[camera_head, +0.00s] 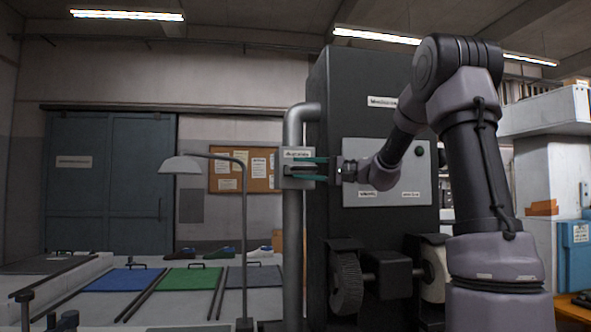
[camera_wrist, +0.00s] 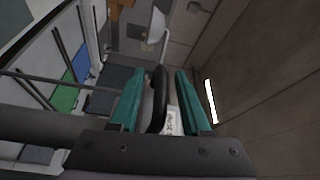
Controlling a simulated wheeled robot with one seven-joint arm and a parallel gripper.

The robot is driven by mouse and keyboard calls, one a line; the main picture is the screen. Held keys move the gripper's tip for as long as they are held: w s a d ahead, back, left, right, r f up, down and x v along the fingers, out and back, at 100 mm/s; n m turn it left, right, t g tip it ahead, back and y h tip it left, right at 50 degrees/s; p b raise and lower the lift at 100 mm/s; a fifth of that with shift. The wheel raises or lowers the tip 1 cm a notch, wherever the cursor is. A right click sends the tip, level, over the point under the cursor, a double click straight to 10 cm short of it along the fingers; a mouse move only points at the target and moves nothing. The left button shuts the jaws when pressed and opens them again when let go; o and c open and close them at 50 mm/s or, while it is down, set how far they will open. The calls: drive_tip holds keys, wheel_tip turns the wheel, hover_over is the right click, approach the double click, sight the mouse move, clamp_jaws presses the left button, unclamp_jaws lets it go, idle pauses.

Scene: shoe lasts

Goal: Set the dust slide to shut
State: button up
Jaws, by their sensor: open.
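The dust slide sits on a grey vertical duct, with a small labelled plate (camera_head: 297,154) on it in the head view. My gripper (camera_head: 309,169) reaches left to this plate, its two teal fingers one above the other and apart. In the wrist view, a black curved handle (camera_wrist: 157,98) stands between the open fingers of my gripper (camera_wrist: 158,73), with space on the right-hand side. Part of a white label (camera_wrist: 173,122) shows beside the handle. I cannot tell whether a finger touches the handle, nor the slide's position.
The dark machine cabinet (camera_head: 375,75) with a grey panel (camera_head: 405,160) stands behind my arm. Brush wheels (camera_head: 346,284) are below it. A lamp (camera_head: 185,164) on a thin post stands left of the duct (camera_head: 293,240). Blue (camera_head: 125,279) and green (camera_head: 187,279) mats lie beyond.

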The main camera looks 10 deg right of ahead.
drive_tip(key=shift+x, duration=1.05)
clamp_jaws()
drive_tip(key=shift+r, duration=0.1)
drive_tip(key=shift+r, duration=0.2)
idle(0.4)
